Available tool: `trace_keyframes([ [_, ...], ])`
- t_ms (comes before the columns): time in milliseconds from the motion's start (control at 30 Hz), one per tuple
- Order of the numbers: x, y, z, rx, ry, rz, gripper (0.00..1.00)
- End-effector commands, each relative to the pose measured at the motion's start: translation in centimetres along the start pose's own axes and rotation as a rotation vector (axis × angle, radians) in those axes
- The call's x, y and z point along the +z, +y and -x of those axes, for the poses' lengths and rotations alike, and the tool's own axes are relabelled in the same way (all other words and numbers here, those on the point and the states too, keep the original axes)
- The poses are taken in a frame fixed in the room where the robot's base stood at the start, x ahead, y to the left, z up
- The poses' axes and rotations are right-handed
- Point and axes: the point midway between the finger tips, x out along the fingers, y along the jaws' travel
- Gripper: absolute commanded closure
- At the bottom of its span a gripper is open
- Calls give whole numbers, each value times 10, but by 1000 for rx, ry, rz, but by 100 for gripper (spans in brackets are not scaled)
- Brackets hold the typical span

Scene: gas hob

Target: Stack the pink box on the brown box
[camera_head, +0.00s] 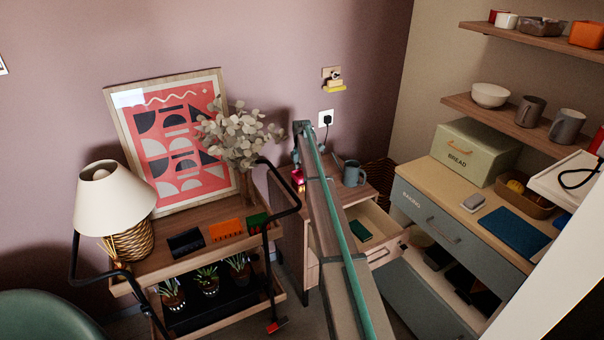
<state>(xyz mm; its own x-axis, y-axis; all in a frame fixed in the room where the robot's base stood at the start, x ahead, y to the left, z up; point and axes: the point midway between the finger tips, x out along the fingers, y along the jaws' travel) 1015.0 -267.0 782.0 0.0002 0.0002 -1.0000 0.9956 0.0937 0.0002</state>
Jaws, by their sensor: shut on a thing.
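My gripper (296,165) is at the far end of my arm, small and mostly hidden by the arm. It appears shut on the pink box. I cannot tell whether the box touches the cabinet top. I cannot make out a brown box for certain; my arm covers much of the cabinet top.
The wooden cabinet (379,190) holds a blue-grey mug (353,173); its drawer (372,228) is open with a dark green item (361,230) inside. A trolley (165,262) with black, orange and green boxes stands left. A dresser (437,229) stands right.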

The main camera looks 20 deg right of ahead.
Motion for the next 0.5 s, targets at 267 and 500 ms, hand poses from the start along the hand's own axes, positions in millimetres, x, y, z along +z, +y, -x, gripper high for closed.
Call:
trace_keyframes([
  [267, 0, 0, 0, 0, 0, 0, 1],
  [500, 0, 0, 1, 0, 0, 0, 1],
])
